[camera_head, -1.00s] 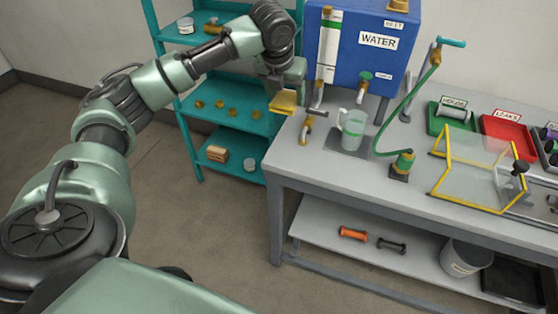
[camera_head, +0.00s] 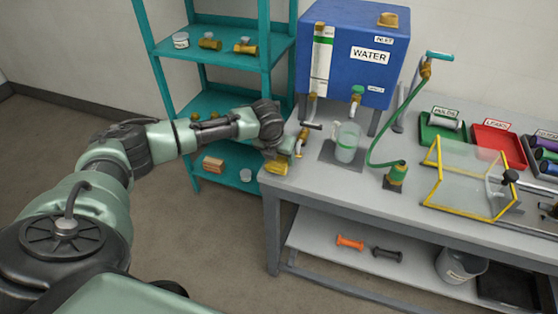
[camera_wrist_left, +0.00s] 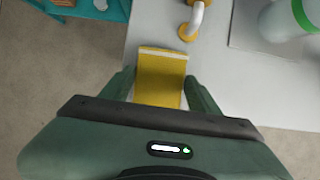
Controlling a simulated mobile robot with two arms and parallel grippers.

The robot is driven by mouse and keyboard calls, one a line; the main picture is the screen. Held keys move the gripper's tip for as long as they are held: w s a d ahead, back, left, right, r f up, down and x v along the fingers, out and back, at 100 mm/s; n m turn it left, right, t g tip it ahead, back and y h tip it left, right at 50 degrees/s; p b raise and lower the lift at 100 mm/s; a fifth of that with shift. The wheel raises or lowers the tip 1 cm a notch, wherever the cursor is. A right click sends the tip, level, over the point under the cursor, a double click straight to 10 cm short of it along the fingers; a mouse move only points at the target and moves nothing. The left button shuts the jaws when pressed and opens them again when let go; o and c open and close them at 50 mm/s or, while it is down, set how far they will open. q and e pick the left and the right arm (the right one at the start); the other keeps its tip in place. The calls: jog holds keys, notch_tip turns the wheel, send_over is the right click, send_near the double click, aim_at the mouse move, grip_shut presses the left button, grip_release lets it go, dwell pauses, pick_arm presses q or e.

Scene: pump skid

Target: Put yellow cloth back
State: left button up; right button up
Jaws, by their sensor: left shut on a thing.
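The yellow cloth (camera_wrist_left: 161,78) is between the two fingers of my left gripper (camera_wrist_left: 163,92) in the left wrist view, with its far edge over the grey bench top. My left gripper is shut on it. In the head view the cloth (camera_head: 277,167) shows just below the left gripper (camera_head: 278,156), at the bench's front left corner. I cannot tell whether the cloth touches the bench. My right gripper is not in view.
The grey bench (camera_head: 321,180) carries a blue water tank (camera_head: 345,60), a clear jug (camera_head: 347,143) and a yellow-edged clear guard (camera_head: 468,180). A teal shelf (camera_head: 237,180) stands left of the bench. A brass-ended pipe (camera_wrist_left: 192,22) is close beyond the cloth.

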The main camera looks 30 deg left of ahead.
pick_arm(q)
jog(key=shift+f, duration=1.05)
jog(key=shift+f, duration=0.1)
jog(key=o, duration=1.2)
jog(key=b+v, duration=0.1)
jog(key=v, duration=1.1)
